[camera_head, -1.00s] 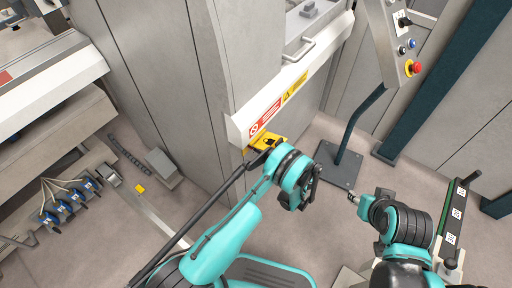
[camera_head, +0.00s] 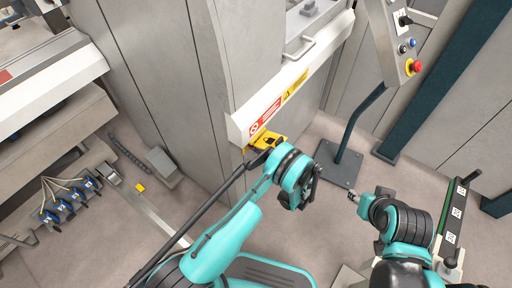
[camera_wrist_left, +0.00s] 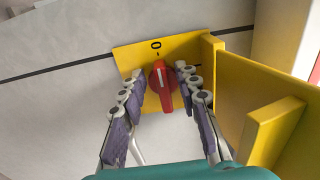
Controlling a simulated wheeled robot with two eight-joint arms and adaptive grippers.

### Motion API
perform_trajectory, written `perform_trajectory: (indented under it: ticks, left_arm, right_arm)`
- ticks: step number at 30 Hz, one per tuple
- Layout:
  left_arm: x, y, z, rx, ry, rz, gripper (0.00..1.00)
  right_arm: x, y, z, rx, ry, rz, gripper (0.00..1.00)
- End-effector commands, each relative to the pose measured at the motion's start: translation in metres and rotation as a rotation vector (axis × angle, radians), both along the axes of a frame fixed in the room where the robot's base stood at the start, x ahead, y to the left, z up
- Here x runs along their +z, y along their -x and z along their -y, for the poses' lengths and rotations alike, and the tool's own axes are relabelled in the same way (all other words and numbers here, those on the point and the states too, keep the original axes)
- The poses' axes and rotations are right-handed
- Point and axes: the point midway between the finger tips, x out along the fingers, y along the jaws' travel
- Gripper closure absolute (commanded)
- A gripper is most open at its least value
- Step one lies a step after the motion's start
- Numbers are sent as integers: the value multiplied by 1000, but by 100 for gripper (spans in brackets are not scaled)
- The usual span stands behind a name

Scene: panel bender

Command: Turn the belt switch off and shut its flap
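The belt switch is a red knob (camera_wrist_left: 163,88) on a yellow plate (camera_wrist_left: 127,60) in the left wrist view. The yellow flap (camera_wrist_left: 262,90) stands open on the right side of the plate. My left gripper (camera_wrist_left: 161,76) is open, with one finger on each side of the knob; a small gap shows on the left. In the head view the yellow switch box (camera_head: 268,141) is partly hidden by my left gripper (camera_head: 262,152). My right gripper (camera_head: 353,195) is away from it, its fingers too small to judge.
A grey machine cabinet (camera_head: 160,70) carries a ledge with warning labels (camera_head: 266,115) above the box. A control post (camera_head: 366,120) with a red button (camera_head: 415,67) stands at right. Open floor (camera_head: 320,235) lies between my arms.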

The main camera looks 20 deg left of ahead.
Motion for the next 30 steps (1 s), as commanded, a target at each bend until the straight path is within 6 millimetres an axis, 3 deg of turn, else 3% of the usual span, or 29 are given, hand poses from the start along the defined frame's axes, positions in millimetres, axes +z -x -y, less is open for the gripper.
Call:
perform_trajectory:
  ticks: [11,24,30]
  left_arm:
    - [1,3,10,-3,-1,-1,67]
    - [1,33,93,-4,-1,0,67]
    - [2,40,111,-2,2,-1,67]
  right_arm:
    - [0,0,0,0,0,0,60]
    - [0,0,0,0,0,0,60]
    - [0,0,0,0,0,0,60]
